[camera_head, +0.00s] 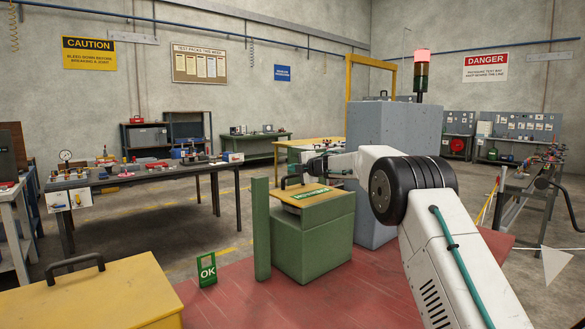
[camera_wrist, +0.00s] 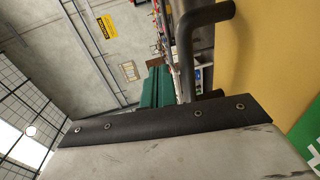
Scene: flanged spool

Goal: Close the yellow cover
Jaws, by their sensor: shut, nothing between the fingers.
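A yellow cover (camera_head: 287,196) with a green label and a black handle lies across the top of a green box (camera_head: 312,240). It looks nearly flat, but I cannot tell whether it is fully seated. In the wrist view the yellow surface (camera_wrist: 262,65) fills the right side, with its black bar handle (camera_wrist: 186,50) and part of the green label. My gripper (camera_head: 312,168) is shut and empty, close to the handle, at its right in the head view. Whether they touch is unclear.
Another yellow panel (camera_head: 110,296) with a black handle is at the lower left. A green post (camera_head: 261,228) and an OK sign (camera_head: 207,268) stand left of the box. A grey block (camera_head: 385,150) stands behind it.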

